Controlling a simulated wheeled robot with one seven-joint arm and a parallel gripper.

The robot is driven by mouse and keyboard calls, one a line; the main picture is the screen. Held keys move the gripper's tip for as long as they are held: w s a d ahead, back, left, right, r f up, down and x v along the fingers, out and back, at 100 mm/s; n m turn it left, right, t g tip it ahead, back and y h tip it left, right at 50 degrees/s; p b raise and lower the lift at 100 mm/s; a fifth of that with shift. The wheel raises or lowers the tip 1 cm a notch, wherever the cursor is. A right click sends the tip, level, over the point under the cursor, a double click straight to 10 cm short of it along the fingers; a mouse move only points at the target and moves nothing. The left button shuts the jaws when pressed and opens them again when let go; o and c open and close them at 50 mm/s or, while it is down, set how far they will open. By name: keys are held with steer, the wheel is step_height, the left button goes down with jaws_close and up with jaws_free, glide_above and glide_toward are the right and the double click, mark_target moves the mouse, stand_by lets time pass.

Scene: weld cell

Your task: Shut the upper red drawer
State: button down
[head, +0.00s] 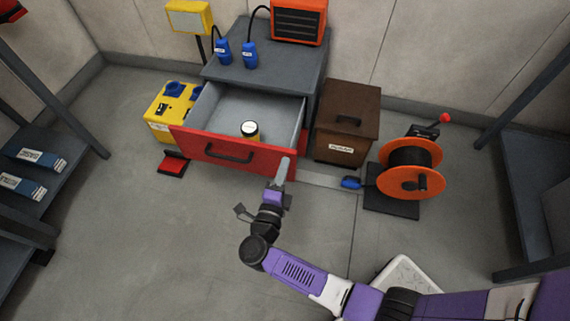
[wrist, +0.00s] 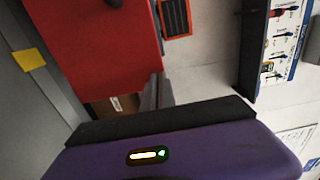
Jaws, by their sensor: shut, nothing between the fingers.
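The upper red drawer (head: 200,146) is pulled well out of the grey cabinet (head: 270,62) in the head view. Its red front has a dark bar handle (head: 228,153), and a small jar with a pale lid (head: 250,130) stands inside. My gripper (head: 285,161) is shut and empty, at the right end of the drawer front. I cannot tell whether its tips touch the front. In the wrist view the red front (wrist: 95,45) fills the upper left, and the grey fingers (wrist: 157,93) show by its lower right corner.
A brown box (head: 346,120) stands right of the cabinet, with an orange cable reel (head: 410,168) beyond it. A yellow power unit (head: 172,112) and a red pedal (head: 173,165) are at the left. Blue plugs (head: 249,54) sit on the cabinet top.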

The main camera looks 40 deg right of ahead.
steer(key=shift+w+d, duration=0.4)
steer(key=shift+d, duration=0.15)
steer(key=b+x, duration=0.4)
steer(key=x, duration=1.8)
steer(key=shift+f+b, duration=0.1)
steer(key=shift+b, duration=0.2)
steer(key=shift+x, duration=0.8)
steer(key=shift+r, duration=0.2)
steer(key=shift+d, duration=0.2)
steer(key=shift+s, duration=0.15)
